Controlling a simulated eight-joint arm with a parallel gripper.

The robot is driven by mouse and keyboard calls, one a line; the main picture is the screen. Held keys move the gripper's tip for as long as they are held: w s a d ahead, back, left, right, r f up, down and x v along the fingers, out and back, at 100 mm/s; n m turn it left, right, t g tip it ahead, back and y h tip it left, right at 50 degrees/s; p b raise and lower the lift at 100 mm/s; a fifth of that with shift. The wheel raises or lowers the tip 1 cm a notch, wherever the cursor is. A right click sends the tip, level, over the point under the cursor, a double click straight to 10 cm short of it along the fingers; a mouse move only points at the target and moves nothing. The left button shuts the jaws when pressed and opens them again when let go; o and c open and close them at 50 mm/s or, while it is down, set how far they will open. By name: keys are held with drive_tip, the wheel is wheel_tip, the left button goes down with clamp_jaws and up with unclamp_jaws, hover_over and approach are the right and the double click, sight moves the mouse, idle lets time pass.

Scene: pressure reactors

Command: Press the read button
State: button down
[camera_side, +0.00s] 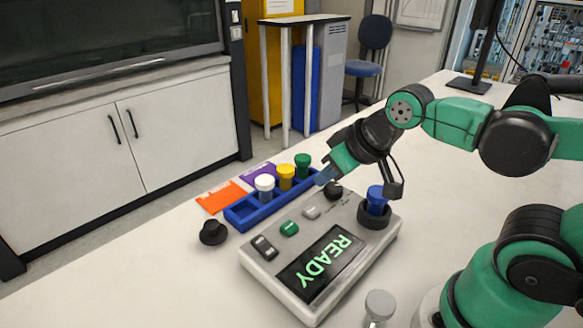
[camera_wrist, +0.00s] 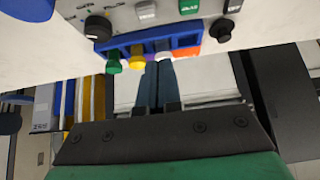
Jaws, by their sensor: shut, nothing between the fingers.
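A grey instrument (camera_side: 355,228) on the white table has a screen (camera_side: 320,262) with green letters spelling READY. On its top are a green button (camera_side: 289,228), a grey button (camera_side: 311,212) and a black knob (camera_side: 333,190). I cannot read which button is labelled read. The wrist view shows the green button (camera_wrist: 188,6), grey button (camera_wrist: 146,10) and knob (camera_wrist: 98,27) near the top edge. My gripper (camera_side: 325,177) is shut and empty, its blue fingertips (camera_wrist: 157,85) together. In the side view it appears near the knob, toward the rack; its exact height is unclear.
A blue rack (camera_side: 240,216) with white, yellow and green-capped vials stands beside the instrument. A blue-capped vial (camera_side: 376,198) sits in the instrument's black well. A black cap (camera_side: 213,232), orange and purple cards and a grey-capped vial (camera_side: 379,305) are nearby. The front left table is clear.

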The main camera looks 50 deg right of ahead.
wheel_tip(320, 180, up, 6)
drive_tip(key=g, duration=0.7)
hover_over(288, 225)
drive_tip(key=shift+s+r, duration=0.1)
wheel_tip(288, 225, down, 14)
idle(0.7)
drive_tip(key=shift+f, duration=1.05)
drive_tip(key=shift+r, duration=0.15)
